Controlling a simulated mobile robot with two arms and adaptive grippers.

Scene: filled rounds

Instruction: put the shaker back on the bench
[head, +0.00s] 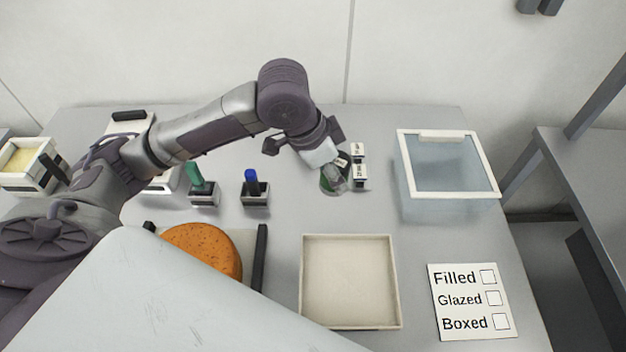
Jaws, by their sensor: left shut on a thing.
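My left gripper (334,172) reaches over the middle of the bench (300,214) and is shut on the shaker (330,186). My right gripper is not in view.
Small black-and-white labelled blocks (360,173) stand close right of the shaker. A clear lidded box (447,190) stands further right.

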